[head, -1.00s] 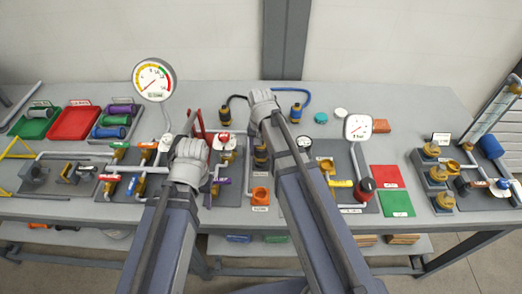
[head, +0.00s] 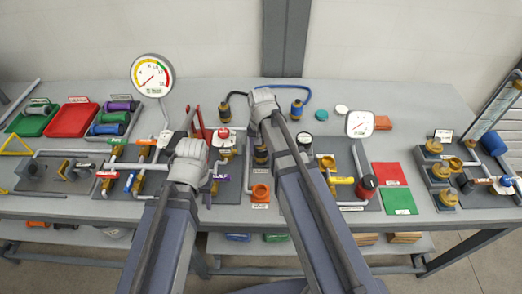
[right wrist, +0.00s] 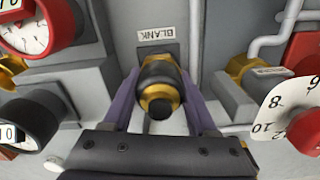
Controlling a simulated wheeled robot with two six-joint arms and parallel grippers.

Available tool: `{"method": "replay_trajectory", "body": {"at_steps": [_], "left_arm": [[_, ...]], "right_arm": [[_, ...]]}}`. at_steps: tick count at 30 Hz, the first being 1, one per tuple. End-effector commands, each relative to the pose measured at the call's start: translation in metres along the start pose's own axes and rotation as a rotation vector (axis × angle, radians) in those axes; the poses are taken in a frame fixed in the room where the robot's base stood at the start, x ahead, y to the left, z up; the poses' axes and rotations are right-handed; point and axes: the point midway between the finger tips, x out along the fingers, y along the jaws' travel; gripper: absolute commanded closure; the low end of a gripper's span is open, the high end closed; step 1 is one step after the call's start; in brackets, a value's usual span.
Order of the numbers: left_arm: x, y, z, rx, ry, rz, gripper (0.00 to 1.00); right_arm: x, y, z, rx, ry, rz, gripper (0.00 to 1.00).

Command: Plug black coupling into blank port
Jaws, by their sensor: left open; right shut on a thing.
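In the right wrist view, the purple fingers of my right gripper (right wrist: 160,108) are shut on the black coupling (right wrist: 158,75), with its brass ring and black tip facing the camera. A BLANK label (right wrist: 157,34) is on the grey panel just above it. The blank port is hidden behind the coupling, so I cannot tell whether they are joined. In the head view, my right gripper (head: 263,104) is over the back middle of the bench, its fingertips hidden by my arm. My left gripper (head: 190,150) is open over the valve panel, apart from the coupling.
A black-and-brass hose fitting (head: 227,110) and a blue hose fitting (head: 297,110) stand either side of my right gripper. A large gauge (head: 152,75) is at the left back, a smaller gauge (head: 359,124) at the right.

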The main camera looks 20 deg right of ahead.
Motion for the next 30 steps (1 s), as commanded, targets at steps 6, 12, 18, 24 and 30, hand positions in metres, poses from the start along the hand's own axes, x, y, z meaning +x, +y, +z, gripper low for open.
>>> {"method": "replay_trajectory", "body": {"at_steps": [6, 12, 18, 24, 30], "left_arm": [[0.0, 0.0, 0.0, 0.0, 0.0, 0.0, 0.5], [0.0, 0.0, 0.0, 0.0, 0.0, 0.0, 0.5], [0.0, 0.0, 0.0, 0.0, 0.0, 0.0, 0.5], [-0.004, 0.0, 0.0, 0.0, 0.0, 0.0, 0.5], [-0.021, -0.002, 0.001, 0.0, 0.0, 0.0, 0.5]], "right_arm": [[0.0, 0.0, 0.0, 0.0, 0.0, 0.0, 0.3], [0.0, 0.0, 0.0, 0.0, 0.0, 0.0, 0.08], [0.0, 0.0, 0.0, 0.0, 0.0, 0.0, 0.07], [-0.004, 0.0, 0.0, 0.0, 0.0, 0.0, 0.07], [-0.021, 0.0, 0.0, 0.0, 0.0, 0.0, 0.07]]}}
